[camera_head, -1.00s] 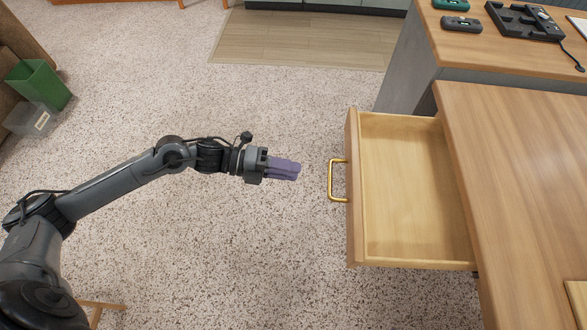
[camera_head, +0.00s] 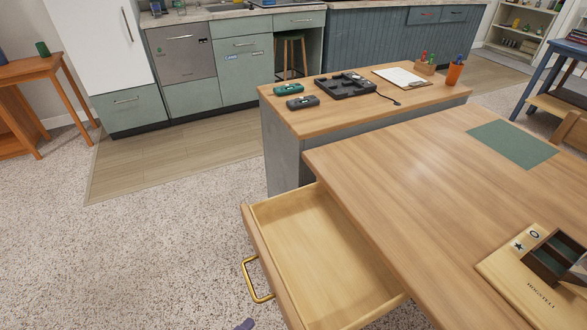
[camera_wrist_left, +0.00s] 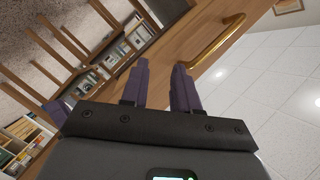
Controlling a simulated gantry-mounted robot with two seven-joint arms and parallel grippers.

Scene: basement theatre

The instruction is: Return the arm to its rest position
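My left gripper is almost wholly below the head view; only a purple fingertip (camera_head: 245,324) shows at the bottom edge. In the left wrist view its two purple fingers (camera_wrist_left: 159,75) stand apart with nothing between them. The pulled-out wooden drawer (camera_head: 318,245) is empty where visible, and its brass handle (camera_head: 256,280) is just above the fingertip in the head view. The handle also shows in the left wrist view (camera_wrist_left: 222,38), beyond the right-hand finger, and the gripper does not hold it. My right gripper is in neither view.
The wooden desk (camera_head: 430,170) is right of the drawer, with a green mat (camera_head: 512,143) and a game board (camera_head: 525,285). Behind is a counter (camera_head: 300,118) with devices, a black tray (camera_head: 346,85) and a clipboard (camera_head: 402,77). Speckled floor (camera_head: 150,240) on the left is clear.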

